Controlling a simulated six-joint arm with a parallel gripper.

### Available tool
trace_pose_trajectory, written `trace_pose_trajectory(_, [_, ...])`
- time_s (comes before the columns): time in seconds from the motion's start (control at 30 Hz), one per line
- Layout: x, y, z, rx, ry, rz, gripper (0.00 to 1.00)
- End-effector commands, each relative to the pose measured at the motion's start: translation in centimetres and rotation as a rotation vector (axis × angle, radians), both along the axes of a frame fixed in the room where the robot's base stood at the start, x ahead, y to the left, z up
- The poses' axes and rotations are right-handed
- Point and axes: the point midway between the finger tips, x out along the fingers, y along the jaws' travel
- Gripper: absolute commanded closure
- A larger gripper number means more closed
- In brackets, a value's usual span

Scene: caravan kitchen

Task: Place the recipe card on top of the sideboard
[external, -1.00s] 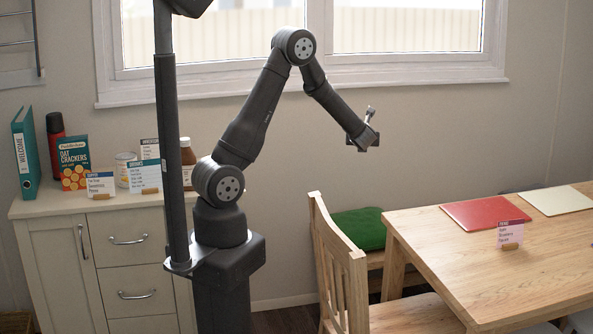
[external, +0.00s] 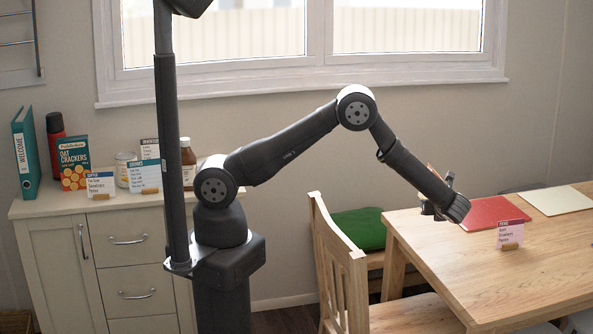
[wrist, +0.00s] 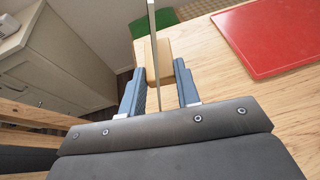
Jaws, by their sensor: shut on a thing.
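My gripper (external: 439,194) is over the left end of the table. In the wrist view my gripper (wrist: 160,72) is shut on a wooden block (wrist: 164,60) with a thin card (wrist: 152,40) rising from it, seen edge-on. I take this to be the recipe card; its writing does not show. In the external view, the held card (external: 433,173) is a small sliver, mostly hidden by the gripper. The sideboard (external: 55,235) stands at the left, far from my gripper; a pale cabinet, likely the sideboard, shows in the wrist view (wrist: 60,55).
The table (external: 450,250) holds a red mat (external: 485,212), a cream mat (external: 555,200) and another card (external: 510,234). A chair (external: 345,270) stands before it.

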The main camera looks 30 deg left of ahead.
Motion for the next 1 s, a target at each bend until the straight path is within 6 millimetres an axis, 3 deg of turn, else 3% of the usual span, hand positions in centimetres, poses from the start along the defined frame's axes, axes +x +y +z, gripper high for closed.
trace_pose_trajectory(0.3, [-0.2,-0.2,-0.1,0.000,0.000,0.001,1.00])
trace_pose_trajectory(0.43, [0.6,0.2,-0.7,0.001,0.001,0.004,1.00])
trace_pose_trajectory(0.8, [7.9,3.3,-5.5,0.002,0.001,0.005,1.00])
trace_pose_trajectory(1.0, [10.3,4.2,-6.9,0.001,0.000,0.002,1.00])
